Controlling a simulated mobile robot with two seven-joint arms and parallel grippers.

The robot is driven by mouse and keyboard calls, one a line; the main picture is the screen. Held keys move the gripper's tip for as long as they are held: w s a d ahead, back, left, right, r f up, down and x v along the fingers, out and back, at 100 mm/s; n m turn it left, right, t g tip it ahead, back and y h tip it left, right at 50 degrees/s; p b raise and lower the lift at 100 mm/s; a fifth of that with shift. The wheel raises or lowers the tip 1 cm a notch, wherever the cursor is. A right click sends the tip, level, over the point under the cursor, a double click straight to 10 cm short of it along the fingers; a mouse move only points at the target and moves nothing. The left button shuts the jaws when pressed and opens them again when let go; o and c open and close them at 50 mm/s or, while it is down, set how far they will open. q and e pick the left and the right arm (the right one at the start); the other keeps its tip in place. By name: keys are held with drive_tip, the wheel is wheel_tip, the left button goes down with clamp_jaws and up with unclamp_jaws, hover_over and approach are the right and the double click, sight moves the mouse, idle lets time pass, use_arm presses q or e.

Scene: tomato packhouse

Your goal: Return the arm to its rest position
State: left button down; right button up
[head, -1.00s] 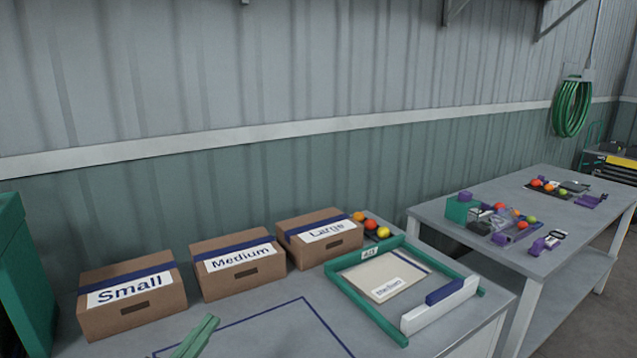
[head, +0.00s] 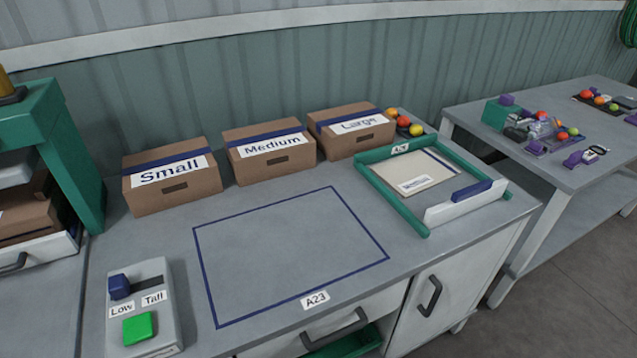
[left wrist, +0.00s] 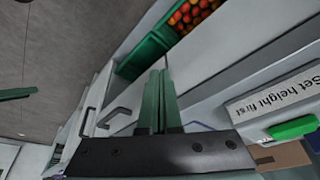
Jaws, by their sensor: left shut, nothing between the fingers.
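My left gripper (left wrist: 159,78) shows in the left wrist view, its two green fingers shut together with nothing between them. It is in the air in front of white cabinet fronts with dark handles. A green crate of red and orange tomatoes (left wrist: 190,15) shows beyond the fingertips; the gripper appears clear of it. Neither gripper is visible in the head view.
The bench holds Small (head: 172,178), Medium (head: 268,150) and Large (head: 350,130) boxes. A green-framed tray (head: 398,210) with a flat carton (head: 415,172) is at right. A Low/Tall control box (head: 143,308) stands front left. The blue-outlined area (head: 290,250) is empty.

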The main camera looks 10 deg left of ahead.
use_arm(q)
drive_tip(key=w+d+f+t+h, duration=0.1)
drive_tip(key=d+f+t, duration=0.1)
drive_tip(key=f, duration=0.3)
drive_tip(key=w+d+f+t+h, duration=0.1)
drive_tip(key=w+d+f+t, duration=0.1)
drive_tip(key=f+t, duration=0.1)
drive_tip(key=shift+w+f, duration=0.3)
drive_tip(key=shift+f, duration=0.6)
